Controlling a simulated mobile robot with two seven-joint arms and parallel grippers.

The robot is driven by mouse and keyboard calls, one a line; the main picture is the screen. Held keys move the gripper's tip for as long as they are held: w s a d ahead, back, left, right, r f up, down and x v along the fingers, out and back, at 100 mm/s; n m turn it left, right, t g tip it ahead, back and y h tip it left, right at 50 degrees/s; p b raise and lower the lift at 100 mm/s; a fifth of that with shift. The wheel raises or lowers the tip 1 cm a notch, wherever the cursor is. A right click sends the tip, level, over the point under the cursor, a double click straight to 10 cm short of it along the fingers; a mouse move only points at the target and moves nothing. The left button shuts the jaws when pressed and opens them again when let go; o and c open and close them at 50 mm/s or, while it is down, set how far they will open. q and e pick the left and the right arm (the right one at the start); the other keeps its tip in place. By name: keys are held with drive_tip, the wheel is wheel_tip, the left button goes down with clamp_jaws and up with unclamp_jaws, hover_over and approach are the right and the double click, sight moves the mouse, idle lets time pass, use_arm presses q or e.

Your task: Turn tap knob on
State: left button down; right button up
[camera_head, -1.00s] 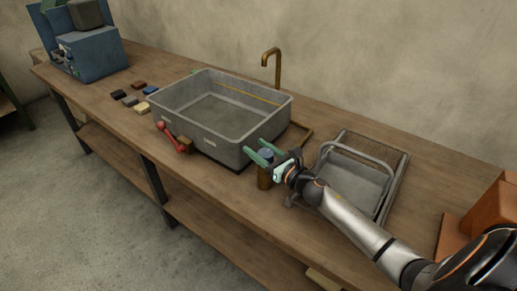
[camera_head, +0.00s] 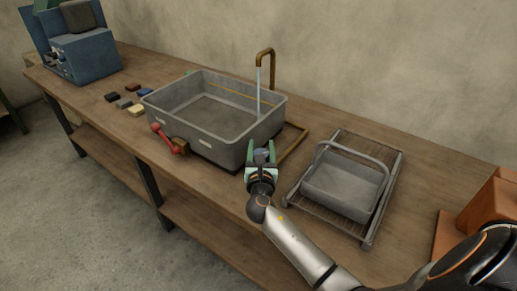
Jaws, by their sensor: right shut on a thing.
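The brown tap (camera_head: 272,68) rises behind the grey basin (camera_head: 215,150), its spout bent over toward the basin. A thin pale stream of water (camera_head: 258,92) runs straight down from the spout into the basin. The tap knob (camera_head: 261,155), with a blue-grey top, stands in front of the basin's right corner. My right gripper (camera_head: 261,148) has its green fingers on either side of the knob and is shut on it; the fingers and wrist hide most of the knob's post. My left gripper is out of view.
A wire rack with a grey handled tray (camera_head: 340,186) sits to the right of my gripper. Several small colored blocks and a blue machine (camera_head: 85,57) lie farther left. An orange-brown block stands far right.

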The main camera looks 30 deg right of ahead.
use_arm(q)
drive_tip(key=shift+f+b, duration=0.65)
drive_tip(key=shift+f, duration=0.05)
use_arm(e)
drive_tip(key=shift+s+d+m+g+h, duration=0.1)
drive_tip(key=shift+s+m+g+h, duration=0.05)
drive_tip(key=shift+m+g+h, duration=0.65)
drive_tip(key=shift+s+d+m+g+h, duration=0.1)
drive_tip(key=shift+d+m+g+h, duration=0.05)
drive_tip(key=shift+m+g+h, duration=0.7)
drive_tip(key=shift+s+d+m+g+h, duration=0.1)
drive_tip(key=shift+s+m+g+h, duration=0.05)
drive_tip(key=shift+m+g+h, duration=0.65)
drive_tip(key=o, duration=1.4)
